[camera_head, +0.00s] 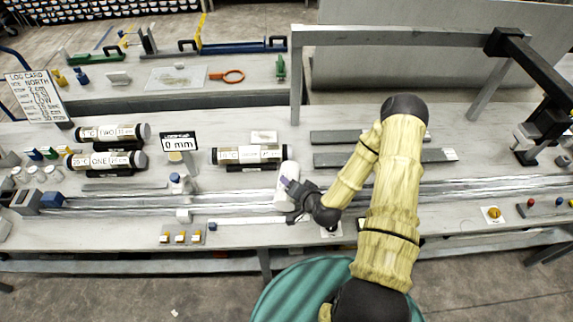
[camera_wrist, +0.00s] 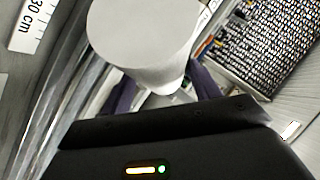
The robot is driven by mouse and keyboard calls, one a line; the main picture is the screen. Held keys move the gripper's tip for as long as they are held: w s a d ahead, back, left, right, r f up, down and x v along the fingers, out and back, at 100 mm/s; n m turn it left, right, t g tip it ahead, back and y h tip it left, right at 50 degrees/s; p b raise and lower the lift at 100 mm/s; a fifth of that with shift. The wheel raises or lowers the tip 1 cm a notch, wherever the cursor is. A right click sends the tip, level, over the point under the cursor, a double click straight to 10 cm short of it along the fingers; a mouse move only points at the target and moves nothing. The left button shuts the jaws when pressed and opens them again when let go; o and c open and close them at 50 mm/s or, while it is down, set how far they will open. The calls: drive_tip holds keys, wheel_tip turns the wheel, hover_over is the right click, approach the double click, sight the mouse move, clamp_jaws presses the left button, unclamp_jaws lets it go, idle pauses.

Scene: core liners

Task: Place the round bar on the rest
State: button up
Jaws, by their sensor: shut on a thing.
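My gripper (camera_head: 291,187) is shut on a thick pale cylinder, which I take as the round bar (camera_head: 287,171). The gripper is over the middle of the bench, just right of a labelled core tube. In the head view the bar is tilted close to upright. In the wrist view the bar (camera_wrist: 140,35) shows its broad round end toward the camera. The dark purple fingers (camera_wrist: 163,95) lie on either side of it, partly hidden behind it. I cannot tell which thing is the rest.
A labelled core tube (camera_head: 240,155) lies close left of the bar. Long metal rails (camera_head: 120,207) run along the bench. Two grey flat bars (camera_head: 340,159) lie behind my arm. A thin white rod (camera_head: 245,220) lies near the front edge. A grey frame (camera_head: 297,80) stands behind.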

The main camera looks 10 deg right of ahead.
sight(297, 178)
drive_tip(key=w+r+m+h+p, duration=0.1)
drive_tip(key=r, duration=0.1)
drive_tip(key=w+d+r+m+h, duration=0.1)
drive_tip(key=r, duration=0.2)
drive_tip(key=w+r+m+h+p, duration=0.1)
drive_tip(key=r, duration=0.2)
drive_tip(key=shift+d+r+t+p, duration=0.25)
drive_tip(key=shift+d+t+p, duration=0.05)
drive_tip(key=shift+d, duration=0.15)
drive_tip(key=shift+w, duration=0.1)
